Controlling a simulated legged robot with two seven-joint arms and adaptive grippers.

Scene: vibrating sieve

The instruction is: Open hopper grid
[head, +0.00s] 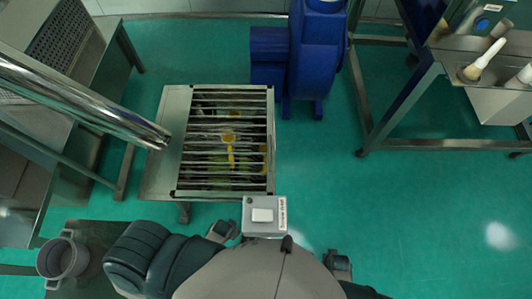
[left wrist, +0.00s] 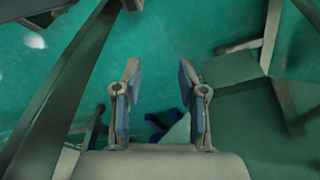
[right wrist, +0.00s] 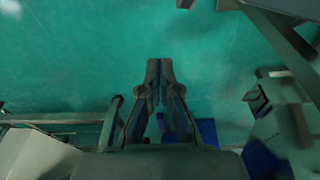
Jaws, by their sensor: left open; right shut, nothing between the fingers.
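The hopper grid (head: 205,132) is a rectangular frame of parallel bars, in the middle left of the head view. It lies flat over the opening of a metal hopper (head: 158,170). Yellow and green shapes show between the bars. My left gripper (left wrist: 157,75) is open and empty in the left wrist view, over green floor. My right gripper (right wrist: 159,82) has its fingers together with nothing between them in the right wrist view. The grid is not clearly seen in either wrist view, and both grippers look apart from it.
A grey box with a white button (head: 262,215) sits at the hopper's near right corner. A blue machine (head: 300,60) stands behind it. A polished pipe (head: 80,95) reaches in from the left. A metal table (head: 450,55) stands far right. Green floor (head: 400,200) is clear at right.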

